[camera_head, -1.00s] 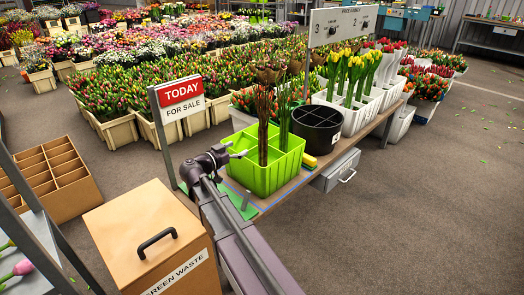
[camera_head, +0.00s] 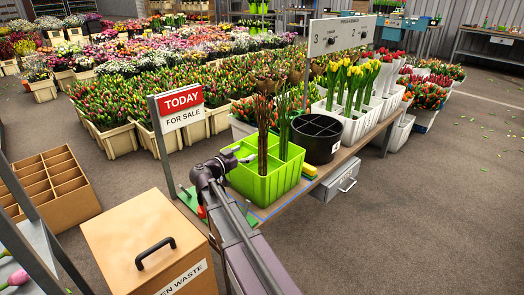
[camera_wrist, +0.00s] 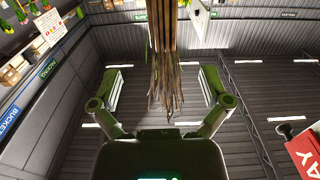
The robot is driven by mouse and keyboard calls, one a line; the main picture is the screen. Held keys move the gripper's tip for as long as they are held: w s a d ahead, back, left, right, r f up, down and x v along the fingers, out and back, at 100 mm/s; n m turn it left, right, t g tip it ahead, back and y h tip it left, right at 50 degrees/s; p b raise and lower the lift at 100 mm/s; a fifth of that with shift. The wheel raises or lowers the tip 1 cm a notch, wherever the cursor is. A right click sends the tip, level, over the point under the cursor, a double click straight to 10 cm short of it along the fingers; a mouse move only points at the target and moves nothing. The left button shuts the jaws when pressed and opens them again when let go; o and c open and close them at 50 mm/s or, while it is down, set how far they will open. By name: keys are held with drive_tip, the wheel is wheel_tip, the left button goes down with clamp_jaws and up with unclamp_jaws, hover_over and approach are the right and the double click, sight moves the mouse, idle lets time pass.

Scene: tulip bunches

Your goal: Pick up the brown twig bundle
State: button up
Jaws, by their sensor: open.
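The brown twig bundle (camera_head: 263,135) stands upright in the left part of a green divided crate (camera_head: 262,188) on the table. My gripper (camera_head: 243,155) is at the crate's left rim, beside the bundle, with its fingers pointing toward it. In the wrist view the bundle (camera_wrist: 165,60) shows in line with the gap between the two spread fingers of my gripper (camera_wrist: 163,88). I cannot tell whether the fingers reach around it. No finger visibly touches it.
Green stems (camera_head: 283,130) stand close right of the bundle in the same crate. A black round bucket (camera_head: 317,140) and white tulip containers (camera_head: 355,128) stand further right. A "TODAY" sign (camera_head: 180,108) rises behind my arm.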

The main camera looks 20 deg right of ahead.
sight(260, 141)
drive_tip(key=shift+x, duration=2.3)
drive_tip(key=shift+d+r, duration=0.1)
drive_tip(key=d, duration=0.1)
drive_tip(key=w+d, duration=0.1)
drive_tip(key=d+r+p, duration=0.1)
drive_tip(key=shift+w+d, duration=0.3)
drive_tip(key=shift+w, duration=0.1)
drive_tip(key=shift+w+d, duration=0.15)
drive_tip(key=shift+d, duration=0.35)
drive_tip(key=shift+c, duration=0.2)
clamp_jaws()
